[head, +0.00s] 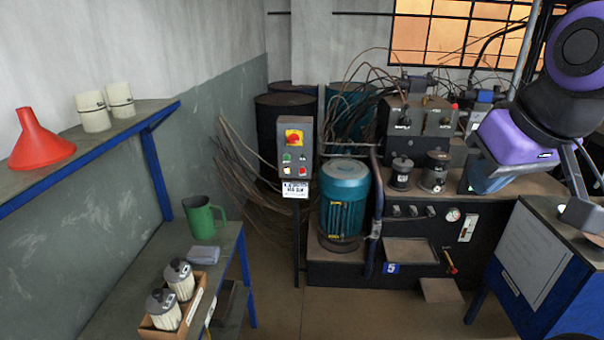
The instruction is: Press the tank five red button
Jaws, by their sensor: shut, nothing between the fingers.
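A grey control box (296,152) stands on a thin post left of the teal motor. It has a red knob on a yellow plate (293,136) at the top. Below are small buttons, including a green button (287,158) and a small red button (302,170). A white label (295,189) hangs under the box, its text too small to read. The dark tank unit (340,272) beside it bears a blue plate with a 5 (391,268). My gripper (582,214) is at the right edge, partly cut off, shut and empty, far from the box.
A teal motor (344,200) and a bent pipe stand right of the box. A blue cabinet (535,262) is at the right, below my arm. At left are a shelf with a red funnel (40,142) and a bench with a green jug (202,218). Floor before the box is clear.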

